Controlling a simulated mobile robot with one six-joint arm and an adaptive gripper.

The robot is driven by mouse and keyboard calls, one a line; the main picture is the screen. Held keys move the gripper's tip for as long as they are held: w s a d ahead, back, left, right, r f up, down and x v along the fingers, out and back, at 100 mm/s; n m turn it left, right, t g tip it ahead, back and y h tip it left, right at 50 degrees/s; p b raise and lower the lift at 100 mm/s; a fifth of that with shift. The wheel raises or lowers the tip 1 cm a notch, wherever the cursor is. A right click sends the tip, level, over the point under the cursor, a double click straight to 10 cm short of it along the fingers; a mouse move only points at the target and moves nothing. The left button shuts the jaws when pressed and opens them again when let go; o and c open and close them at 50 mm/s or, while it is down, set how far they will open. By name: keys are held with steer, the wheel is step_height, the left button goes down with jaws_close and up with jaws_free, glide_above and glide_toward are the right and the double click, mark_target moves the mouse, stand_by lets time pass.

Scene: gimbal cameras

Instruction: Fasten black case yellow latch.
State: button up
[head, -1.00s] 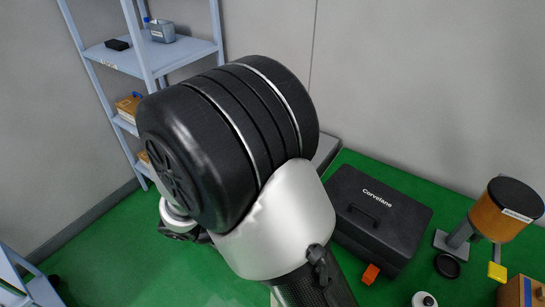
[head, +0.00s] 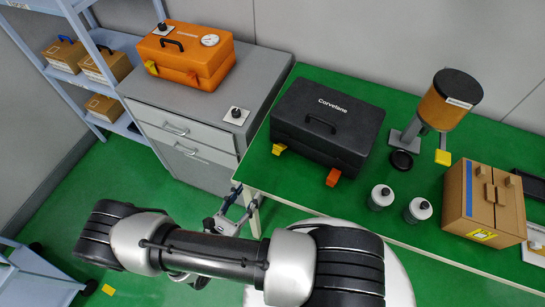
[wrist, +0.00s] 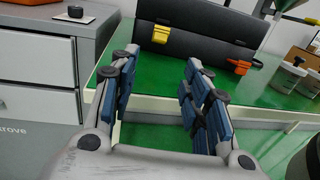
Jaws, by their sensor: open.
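The black case (head: 327,120) stands closed on the green table, with a handle and the word "Corvelane" on its lid. On its front are a yellow latch (head: 279,149) at the left and an orange latch (head: 333,177) at the right. In the wrist view the yellow latch (wrist: 160,34) hangs tilted outward from the case, above and beyond the fingers. The orange latch (wrist: 240,66) also sticks out. My gripper (wrist: 156,85) is open and empty, short of the table's front edge. It also shows in the head view (head: 236,205), apart from the case.
An orange case (head: 184,55) sits on a grey drawer cabinet (head: 180,125) left of the table. Two white-capped jars (head: 381,197), a hopper (head: 450,100) and a cardboard box (head: 484,200) stand right of the black case. The table's front edge (head: 380,240) lies between gripper and case.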

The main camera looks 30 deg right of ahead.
mark_target(276, 153)
steer(key=b+x, duration=0.1)
steer(key=x, duration=1.5)
steer(key=shift+d, duration=0.25)
